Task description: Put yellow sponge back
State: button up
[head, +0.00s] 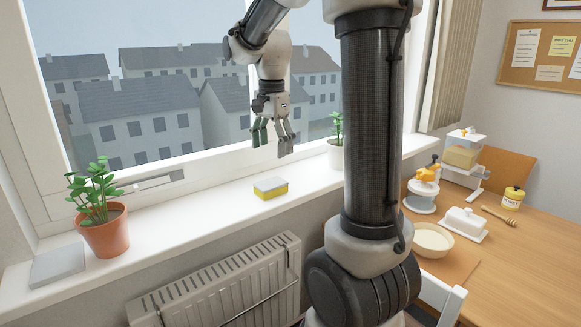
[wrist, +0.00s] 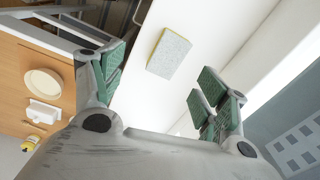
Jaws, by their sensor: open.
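The yellow sponge (head: 270,190) has a grey top and lies flat on the white windowsill (head: 215,205), below the window. In the wrist view the sponge (wrist: 169,54) shows its grey top with a thin yellow edge, between and beyond my fingers. My gripper (head: 272,138) hangs above the sill, over the sponge and apart from it, with its fingers pointing down. It is open and empty; its green finger pads also show in the wrist view (wrist: 160,85). A grey flat slab (head: 57,266) lies at the left end of the sill.
A potted plant in a terracotta pot (head: 104,235) stands on the left of the sill, and a white-potted plant (head: 336,153) on the right. A radiator (head: 222,290) is below. The wooden table (head: 535,245) at right holds a bowl (head: 432,238), a butter dish (head: 463,224) and a jar (head: 512,197).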

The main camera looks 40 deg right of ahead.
jog(key=s+a+n+t, duration=0.2)
jog(key=s+n, duration=0.5)
jog(key=s, duration=0.3)
jog(key=s+a+n+t, duration=0.1)
jog(key=s+a+n, duration=0.1)
jog(key=s+n, duration=0.6)
jog(key=s, duration=0.2)
jog(key=shift+s+t, duration=0.35)
jog(key=shift+t, duration=0.05)
